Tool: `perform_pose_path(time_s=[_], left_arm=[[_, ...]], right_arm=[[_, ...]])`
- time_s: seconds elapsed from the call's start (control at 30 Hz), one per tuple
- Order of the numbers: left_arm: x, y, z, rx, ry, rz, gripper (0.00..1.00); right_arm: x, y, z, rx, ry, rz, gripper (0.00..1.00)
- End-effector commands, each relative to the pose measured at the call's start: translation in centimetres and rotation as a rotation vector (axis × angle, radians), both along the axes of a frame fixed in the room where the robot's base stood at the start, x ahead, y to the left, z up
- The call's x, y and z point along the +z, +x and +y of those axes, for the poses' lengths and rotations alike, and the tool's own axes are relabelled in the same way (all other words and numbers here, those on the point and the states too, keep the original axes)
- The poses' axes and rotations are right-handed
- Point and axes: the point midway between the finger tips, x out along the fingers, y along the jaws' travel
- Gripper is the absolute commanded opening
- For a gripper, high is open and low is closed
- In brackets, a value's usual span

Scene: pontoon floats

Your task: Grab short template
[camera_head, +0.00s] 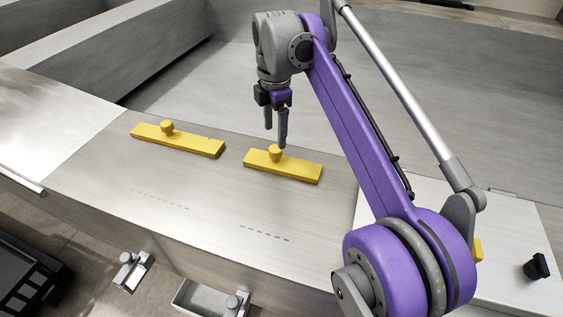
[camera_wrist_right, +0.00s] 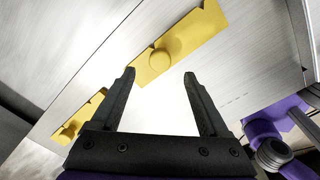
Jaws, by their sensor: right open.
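The short template is a yellow bar with a round knob (camera_head: 300,170), lying on the metal table at the centre of the head view. It also shows in the right wrist view (camera_wrist_right: 202,42), beyond my fingertips. A longer yellow template with a knob (camera_head: 195,144) lies to its left. It is partly visible at the lower left of the right wrist view (camera_wrist_right: 88,112). My right gripper (camera_head: 275,142) is open and empty, pointing down just above and behind the short template's knob. No contact shows. My left gripper is in neither view.
The metal table (camera_head: 235,205) has dashed marks in front of both templates. A black knob-like piece (camera_head: 537,266) sits on the panel at the far right. Metal brackets (camera_head: 131,271) stick out below the front edge. The table front is clear.

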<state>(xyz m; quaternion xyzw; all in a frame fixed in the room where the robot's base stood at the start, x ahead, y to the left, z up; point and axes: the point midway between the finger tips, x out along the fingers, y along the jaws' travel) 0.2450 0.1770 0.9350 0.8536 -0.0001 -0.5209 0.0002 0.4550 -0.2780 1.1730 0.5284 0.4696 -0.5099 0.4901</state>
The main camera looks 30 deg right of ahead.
Motion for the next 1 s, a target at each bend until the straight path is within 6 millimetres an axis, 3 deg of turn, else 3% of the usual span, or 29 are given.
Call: perform_pose_path(time_s=[0.27,0.53,0.83,1.0], left_arm=[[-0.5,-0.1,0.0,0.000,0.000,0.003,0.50],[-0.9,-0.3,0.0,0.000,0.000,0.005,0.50],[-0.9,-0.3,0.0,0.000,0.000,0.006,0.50],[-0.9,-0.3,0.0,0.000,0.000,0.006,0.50]], right_arm=[[-2.6,0.1,0.0,0.000,0.000,0.000,0.78],[-6.4,0.2,-0.1,0.000,0.000,-0.001,0.78],[-6.9,0.2,-0.1,0.000,0.000,-0.001,0.78],[-6.9,0.2,-0.1,0.000,0.000,-0.001,0.49]])
